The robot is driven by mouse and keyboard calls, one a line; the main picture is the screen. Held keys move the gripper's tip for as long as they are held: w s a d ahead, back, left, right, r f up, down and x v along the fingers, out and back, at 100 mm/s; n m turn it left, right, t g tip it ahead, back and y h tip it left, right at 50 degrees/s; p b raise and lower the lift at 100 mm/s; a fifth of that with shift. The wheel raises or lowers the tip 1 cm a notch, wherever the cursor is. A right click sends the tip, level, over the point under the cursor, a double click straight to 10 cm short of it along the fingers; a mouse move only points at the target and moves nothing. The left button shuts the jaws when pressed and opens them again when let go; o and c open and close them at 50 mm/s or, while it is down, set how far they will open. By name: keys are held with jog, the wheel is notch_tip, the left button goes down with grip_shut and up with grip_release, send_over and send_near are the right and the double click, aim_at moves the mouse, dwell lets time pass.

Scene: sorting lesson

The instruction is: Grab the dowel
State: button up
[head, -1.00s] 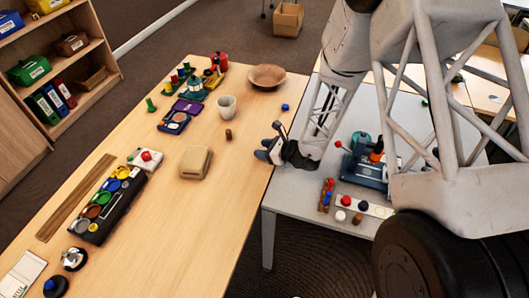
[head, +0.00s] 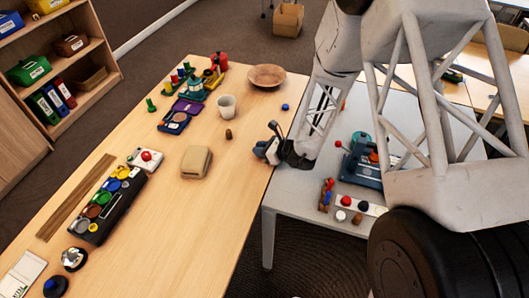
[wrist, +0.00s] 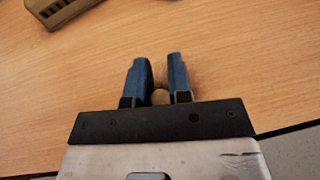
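My gripper (wrist: 160,72) is low over the wooden table's right edge in the head view (head: 262,153), its blue fingers apart. In the wrist view a small round tan piece, seemingly the dowel seen end-on (wrist: 160,97), lies between the fingers near their bases. I cannot tell whether the fingers touch it. It is hidden by the gripper in the head view. A small brown upright cylinder (head: 228,134) stands on the table, up and left of the gripper and apart from it.
A beige block (head: 196,162) lies left of my gripper and shows in the wrist view (wrist: 62,10). A grey table (head: 285,222) with a blue device (head: 360,168) adjoins at right.

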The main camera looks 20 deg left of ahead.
grip_shut()
jog(key=shift+r, duration=0.15)
jog(key=shift+r, duration=1.6)
jog(key=s+d, duration=0.3)
jog(key=s, duration=0.1)
jog(key=s+d+r, duration=0.1)
jog(key=s+d, duration=0.2)
jog(key=s, duration=0.1)
jog(key=s+d, duration=0.3)
jog(key=s, duration=0.2)
jog(key=shift+d+r, duration=0.2)
jog(key=shift+r, duration=0.05)
